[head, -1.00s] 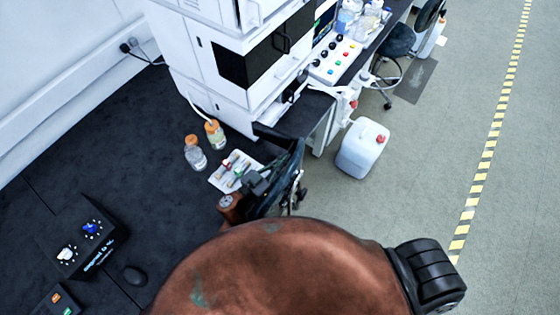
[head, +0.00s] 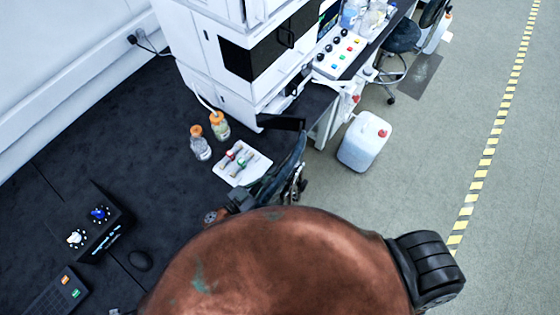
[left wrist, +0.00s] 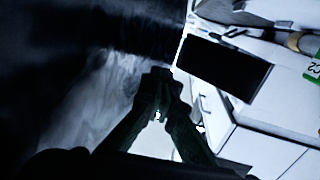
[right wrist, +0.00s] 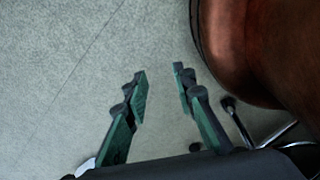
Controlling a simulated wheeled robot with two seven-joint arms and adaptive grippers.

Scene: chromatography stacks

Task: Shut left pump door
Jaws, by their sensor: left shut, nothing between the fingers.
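The white instrument stack (head: 228,88) stands at the bench's right edge in the head view. A black door panel (head: 281,122) juts out from its lowest module, so the pump door stands open. In the left wrist view a black panel (left wrist: 225,66), seemingly this door, sits beside white housing with exposed tubing (left wrist: 235,35). My left gripper (left wrist: 161,78) is shut and empty, its tips just left of that panel with a gap that I cannot judge. In the head view it (head: 276,182) is partly hidden by my body. My right gripper (right wrist: 160,72) is open and empty above the floor.
A white tray (head: 226,171) with small fittings and two orange-capped bottles (head: 200,145) (head: 219,127) stand on the black bench near the stack. A white jug (head: 363,146) stands on the floor right of it. A control box (head: 110,245) is at lower left.

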